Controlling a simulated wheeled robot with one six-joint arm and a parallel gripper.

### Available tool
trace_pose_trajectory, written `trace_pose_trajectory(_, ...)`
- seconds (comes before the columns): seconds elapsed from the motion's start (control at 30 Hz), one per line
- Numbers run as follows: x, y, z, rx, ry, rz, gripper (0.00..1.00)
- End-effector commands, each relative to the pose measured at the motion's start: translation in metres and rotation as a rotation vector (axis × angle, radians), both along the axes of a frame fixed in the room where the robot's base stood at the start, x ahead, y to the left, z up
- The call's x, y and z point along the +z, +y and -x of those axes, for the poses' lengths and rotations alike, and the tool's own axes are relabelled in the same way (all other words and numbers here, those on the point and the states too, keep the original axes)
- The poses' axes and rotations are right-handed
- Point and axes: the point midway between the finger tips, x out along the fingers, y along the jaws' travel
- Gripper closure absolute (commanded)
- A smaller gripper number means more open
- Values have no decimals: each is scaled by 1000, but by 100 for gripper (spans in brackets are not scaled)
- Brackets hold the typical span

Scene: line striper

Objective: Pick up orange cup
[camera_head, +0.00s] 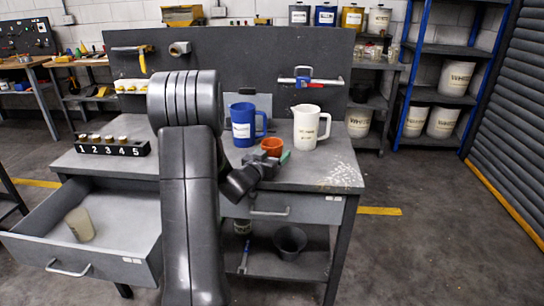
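The small orange cup (272,144) stands upright on the grey workbench top (325,174), between a blue pitcher (243,128) and a white pitcher (306,132). My gripper (268,158) is right at the near side of the cup, and hides its lower part. Its green-tipped fingers look spread, wider than the cup, with one to its left and one to its right. I cannot tell whether either finger touches the cup.
The two pitchers stand close behind and beside the cup. A numbered black rack (112,147) is on the bench's left. An open drawer (120,225) holding a beige cup (80,224) juts out at the lower left. A pegboard (230,65) rises behind.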

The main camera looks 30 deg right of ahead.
Motion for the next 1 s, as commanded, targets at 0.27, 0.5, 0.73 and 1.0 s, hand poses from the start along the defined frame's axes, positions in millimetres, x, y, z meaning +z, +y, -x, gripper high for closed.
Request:
trace_pose_trajectory(0.27,1,0,0,0,-1,2,71)
trace_pose_trajectory(0.5,2,0,0,0,-2,1,71)
trace_pose_trajectory(0.73,3,17,10,3,0,1,71)
trace_pose_trajectory(1.0,3,57,39,4,0,1,71)
